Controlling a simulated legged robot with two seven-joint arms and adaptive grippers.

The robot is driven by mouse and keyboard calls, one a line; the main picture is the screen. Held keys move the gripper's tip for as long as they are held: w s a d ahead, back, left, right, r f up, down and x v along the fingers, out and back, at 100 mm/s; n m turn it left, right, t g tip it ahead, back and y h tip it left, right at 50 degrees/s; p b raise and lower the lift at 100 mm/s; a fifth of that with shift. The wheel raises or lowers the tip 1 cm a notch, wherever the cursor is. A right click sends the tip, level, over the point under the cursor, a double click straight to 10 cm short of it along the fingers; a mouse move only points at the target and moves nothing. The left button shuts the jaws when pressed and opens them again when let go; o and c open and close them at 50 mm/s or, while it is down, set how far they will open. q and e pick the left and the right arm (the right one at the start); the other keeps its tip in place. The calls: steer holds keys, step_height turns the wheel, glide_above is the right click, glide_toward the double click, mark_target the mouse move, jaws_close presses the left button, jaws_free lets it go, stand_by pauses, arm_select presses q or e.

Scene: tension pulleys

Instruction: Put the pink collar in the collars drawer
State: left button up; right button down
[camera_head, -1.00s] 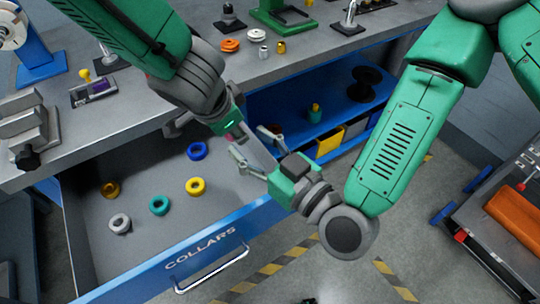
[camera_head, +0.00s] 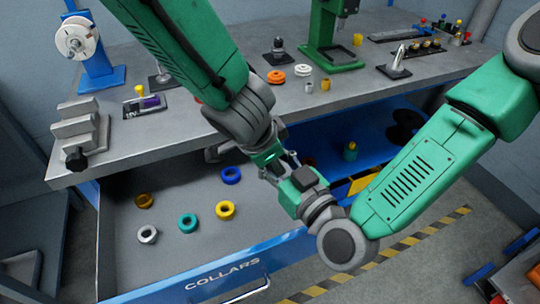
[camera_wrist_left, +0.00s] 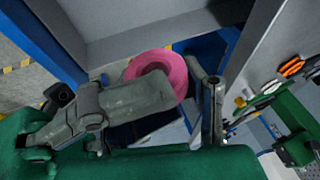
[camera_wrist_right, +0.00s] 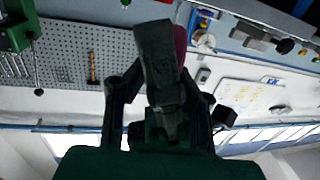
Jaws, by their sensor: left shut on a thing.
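The pink collar (camera_wrist_left: 178,68) shows in the left wrist view between the fingers of my left gripper (camera_wrist_left: 180,92), which is shut on it. A dark pink edge of it also shows in the right wrist view (camera_wrist_right: 180,42), partly behind a dark finger. In the head view it is hidden by the grippers. My left gripper (camera_head: 272,160) is beside the right end of the open collars drawer (camera_head: 222,262). My right gripper (camera_head: 279,168) faces it closely, its fingers apart; whether it touches the collar I cannot tell.
The drawer holds a blue collar (camera_head: 231,175), a teal collar (camera_head: 187,223), a silver collar (camera_head: 147,234) and yellow ones (camera_head: 225,210), with bare floor between them. The bench top (camera_head: 200,140) overhangs its back.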

arm_select(q)
steer(key=o, duration=1.3)
steer(key=shift+w+d+r, duration=0.1)
steer(key=shift+w, duration=0.05)
steer(key=shift+r, duration=0.1)
steer(key=shift+v, duration=5.85)
